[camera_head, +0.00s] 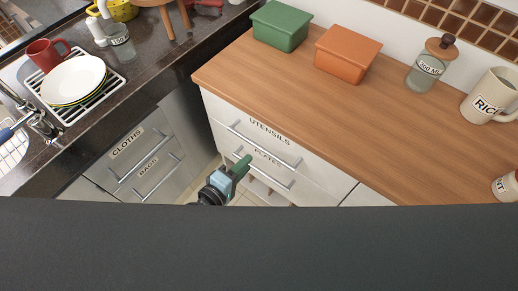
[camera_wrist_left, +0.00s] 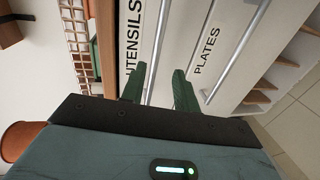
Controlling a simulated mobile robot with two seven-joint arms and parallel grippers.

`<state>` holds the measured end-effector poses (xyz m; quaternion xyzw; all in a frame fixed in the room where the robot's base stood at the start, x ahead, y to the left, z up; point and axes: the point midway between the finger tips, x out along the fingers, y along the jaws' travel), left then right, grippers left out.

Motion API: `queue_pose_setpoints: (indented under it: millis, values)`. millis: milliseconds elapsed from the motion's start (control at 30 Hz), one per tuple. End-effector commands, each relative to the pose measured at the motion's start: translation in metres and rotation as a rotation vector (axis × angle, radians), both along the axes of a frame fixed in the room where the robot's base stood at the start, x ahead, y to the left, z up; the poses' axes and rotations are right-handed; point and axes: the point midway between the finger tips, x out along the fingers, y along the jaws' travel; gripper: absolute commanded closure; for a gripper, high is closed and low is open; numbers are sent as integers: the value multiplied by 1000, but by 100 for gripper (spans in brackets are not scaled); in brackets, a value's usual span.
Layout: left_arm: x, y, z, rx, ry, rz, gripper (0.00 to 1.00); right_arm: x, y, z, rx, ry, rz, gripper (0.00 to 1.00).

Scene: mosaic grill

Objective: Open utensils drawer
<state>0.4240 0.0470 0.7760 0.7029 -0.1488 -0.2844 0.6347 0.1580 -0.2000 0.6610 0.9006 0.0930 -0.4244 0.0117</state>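The utensils drawer (camera_head: 252,139) is the top white drawer under the wooden counter, and it looks shut. Its label reads UTENSILS, and its long metal bar handle (camera_head: 262,145) runs across the front. My left gripper (camera_head: 244,163), with green fingers, is in front of the drawers, overlapping the plates drawer's label in the head view. In the left wrist view its two fingers (camera_wrist_left: 160,85) are apart and empty. The utensils handle (camera_wrist_left: 155,50) appears between them in that picture, with the bar pointing away along the fingers; I cannot tell any contact. My right gripper is not in view.
The plates drawer handle (camera_head: 262,172) is just below, also at right in the left wrist view (camera_wrist_left: 238,50). The cloths drawer (camera_head: 138,150) and bags drawer (camera_head: 160,178) are at left. Boxes, a glass jar (camera_head: 425,72) and mugs stand on the wooden counter (camera_head: 330,105).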

Motion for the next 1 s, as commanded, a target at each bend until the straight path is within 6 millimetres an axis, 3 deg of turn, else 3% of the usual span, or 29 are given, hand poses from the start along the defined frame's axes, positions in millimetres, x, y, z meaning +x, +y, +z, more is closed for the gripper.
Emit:
queue_pose_setpoints:
  millis: [333, 733, 1000]
  values:
    - [10, -7, 4, -39, 6, 2, 69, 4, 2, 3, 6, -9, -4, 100]
    - [54, -38, -8, -37, 6, 2, 69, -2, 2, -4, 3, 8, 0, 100]
    - [67, -48, -11, -36, 7, 2, 69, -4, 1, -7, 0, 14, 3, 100]
